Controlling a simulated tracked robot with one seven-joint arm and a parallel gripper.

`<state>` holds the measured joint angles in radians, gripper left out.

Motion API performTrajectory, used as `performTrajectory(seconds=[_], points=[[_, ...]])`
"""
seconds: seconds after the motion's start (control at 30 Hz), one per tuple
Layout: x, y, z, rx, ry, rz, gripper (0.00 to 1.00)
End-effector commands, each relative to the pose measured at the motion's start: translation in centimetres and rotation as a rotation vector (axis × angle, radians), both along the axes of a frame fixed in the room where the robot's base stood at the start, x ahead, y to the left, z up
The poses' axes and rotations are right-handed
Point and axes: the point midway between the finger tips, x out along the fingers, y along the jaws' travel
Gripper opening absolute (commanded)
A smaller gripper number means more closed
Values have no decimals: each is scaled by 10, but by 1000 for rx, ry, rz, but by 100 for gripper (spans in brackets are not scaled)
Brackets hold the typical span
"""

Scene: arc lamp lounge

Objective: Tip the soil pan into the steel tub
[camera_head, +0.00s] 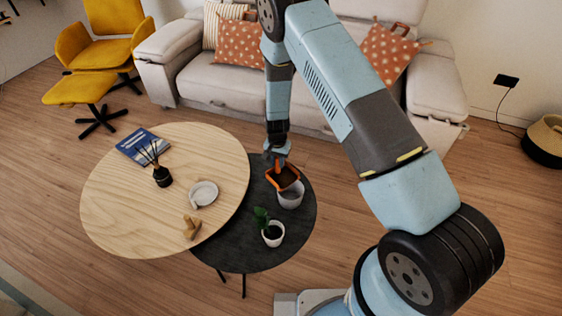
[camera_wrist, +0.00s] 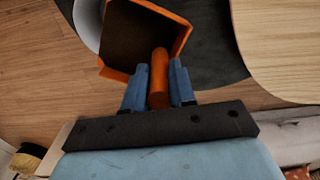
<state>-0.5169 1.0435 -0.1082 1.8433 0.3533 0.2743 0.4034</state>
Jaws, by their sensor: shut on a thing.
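My gripper (camera_head: 277,155) is shut on the orange handle of the soil pan (camera_head: 286,179). In the wrist view, my gripper (camera_wrist: 159,82) has one finger on each side of that handle, and the orange pan (camera_wrist: 184,35) shows dark soil inside. The pan is held above the steel tub (camera_head: 290,198), partly covering its mouth in the head view, and looks tilted. The grey tub stands on the dark round table. In the wrist view, part of the tub (camera_wrist: 88,22) shows at the top left behind the pan. I cannot tell whether soil is in the tub.
The dark table (camera_head: 265,258) also holds a potted plant (camera_head: 272,233) in front of the tub. The higher wooden table (camera_head: 125,205) on the left carries a book (camera_head: 142,146), a reed diffuser (camera_head: 161,175), a small dish (camera_head: 204,193) and a wooden figure (camera_head: 191,228). A sofa (camera_head: 225,84) stands behind.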

Motion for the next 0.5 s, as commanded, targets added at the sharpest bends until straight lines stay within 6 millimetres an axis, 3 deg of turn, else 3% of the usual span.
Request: performTrajectory(seconds=[0.5], points=[[0,-1,-13,0,0,-1,0]])
